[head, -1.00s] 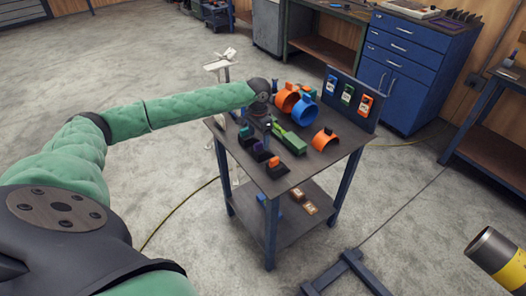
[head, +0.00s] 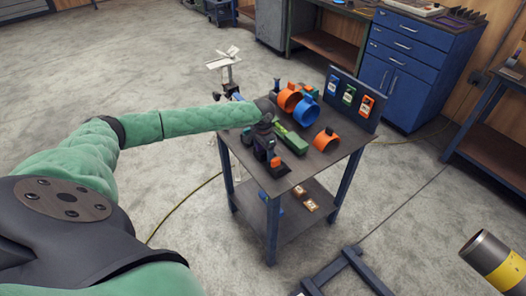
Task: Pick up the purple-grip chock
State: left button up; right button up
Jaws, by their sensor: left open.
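My left gripper (head: 266,143) hangs from the green left arm over the near left part of the small worktable (head: 317,170). It points down among a row of small dark chocks and is open. The purple-grip chock is largely hidden behind or under the gripper, and its purple grip is hard to make out now. I cannot tell whether the fingers are around it. An orange-grip chock (head: 276,163) stands just to the right and nearer. My right gripper is not in view.
A green tool (head: 292,140) lies just right of the gripper. Orange (head: 289,98) and blue (head: 306,110) ring-shaped clamps stand behind, and another orange one (head: 326,140) stands at right. An upright panel (head: 352,98) edges the table's right side. A yellow-banded pipe (head: 494,262) is at lower right.

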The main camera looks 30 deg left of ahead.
pick_arm(q)
jog(key=shift+c, duration=0.2)
jog(key=c, duration=1.1)
jog(key=shift+w, duration=0.1)
jog(key=shift+c, duration=0.2)
